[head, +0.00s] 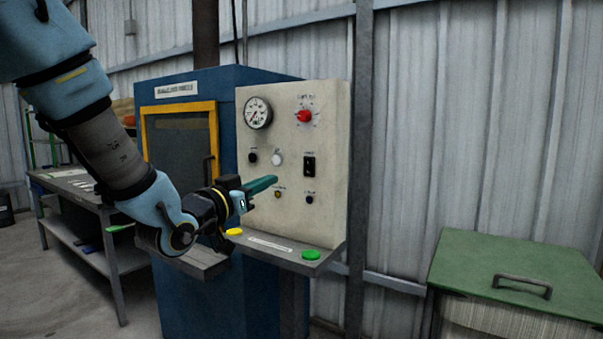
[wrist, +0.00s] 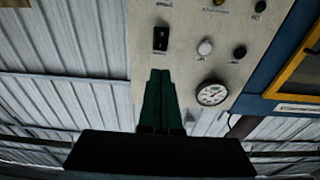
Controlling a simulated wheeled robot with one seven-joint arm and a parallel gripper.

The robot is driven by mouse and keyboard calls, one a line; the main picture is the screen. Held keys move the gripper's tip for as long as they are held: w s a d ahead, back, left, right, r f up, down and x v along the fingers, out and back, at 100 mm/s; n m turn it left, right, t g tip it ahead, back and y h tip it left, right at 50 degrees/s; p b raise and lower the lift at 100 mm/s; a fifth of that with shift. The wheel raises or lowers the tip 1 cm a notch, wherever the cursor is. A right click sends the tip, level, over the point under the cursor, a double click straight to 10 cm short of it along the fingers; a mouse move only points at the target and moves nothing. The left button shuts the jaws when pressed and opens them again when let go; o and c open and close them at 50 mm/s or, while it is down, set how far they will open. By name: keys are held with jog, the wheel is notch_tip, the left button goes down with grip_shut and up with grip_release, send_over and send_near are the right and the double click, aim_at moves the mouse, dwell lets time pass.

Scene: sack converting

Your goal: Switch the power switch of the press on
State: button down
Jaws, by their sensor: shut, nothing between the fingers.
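The press (head: 190,120) is a blue cabinet with a beige control panel (head: 330,115) on its right side. The black rocker power switch (head: 309,165) sits on the right half of the panel, below a red knob. It also shows in the wrist view (wrist: 161,39), just beyond the fingertips. My gripper (head: 276,180) has teal fingers, shut and empty, in front of the panel, left of and a little below the switch in the head view. In the wrist view the fingers (wrist: 160,75) point toward the switch, apparently apart from it. Which way the rocker is tipped is too small to tell.
The panel also carries a gauge (head: 258,113), a red knob (head: 304,116), a white button (head: 277,159) and small black knobs. A ledge below holds a yellow button (head: 234,232) and a green button (head: 311,254). A green-lidded bin (head: 520,270) stands right; a workbench (head: 75,195) stands left.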

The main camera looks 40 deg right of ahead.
aim_at(308, 162)
dwell(0.3)
jog(key=p+x, duration=0.4)
jog(key=x, duration=0.9)
jog(key=shift+r, duration=0.1)
jog(key=shift+w+d+p, duration=0.15)
jog(key=shift+d+p, duration=0.2)
jog(key=shift+d, duration=0.15)
jog(key=shift+d+b, duration=0.1)
jog(key=shift+b, duration=0.3)
